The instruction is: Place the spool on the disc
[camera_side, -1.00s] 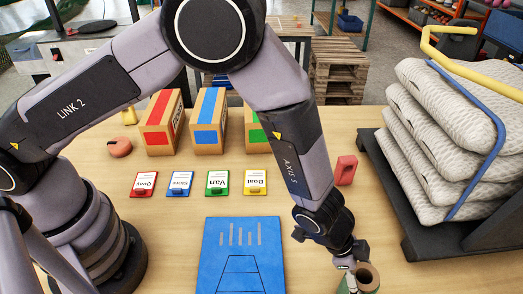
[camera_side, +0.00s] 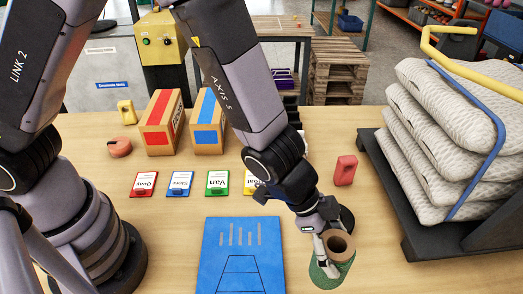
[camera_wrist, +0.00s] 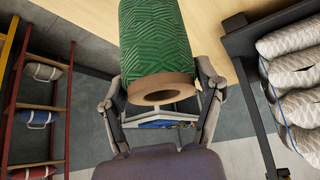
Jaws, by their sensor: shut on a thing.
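The green spool (camera_side: 324,273) with a brown core shows at the lower right middle of the side view, slightly tilted. My gripper (camera_side: 332,250) is shut on it near its upper end. In the wrist view the patterned green spool (camera_wrist: 155,40) sits between the two fingers of my gripper (camera_wrist: 162,80), its hollow brown end facing the camera. A salmon-coloured round piece (camera_side: 120,148) lies at the back left of the table; I cannot tell whether it is the disc. I cannot tell the spool's height above the table.
A blue board (camera_side: 243,262) lies left of the spool. Several coloured label cards (camera_side: 180,184) lie behind it, with boxes (camera_side: 162,122) further back. A red block (camera_side: 345,170) stands behind the gripper.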

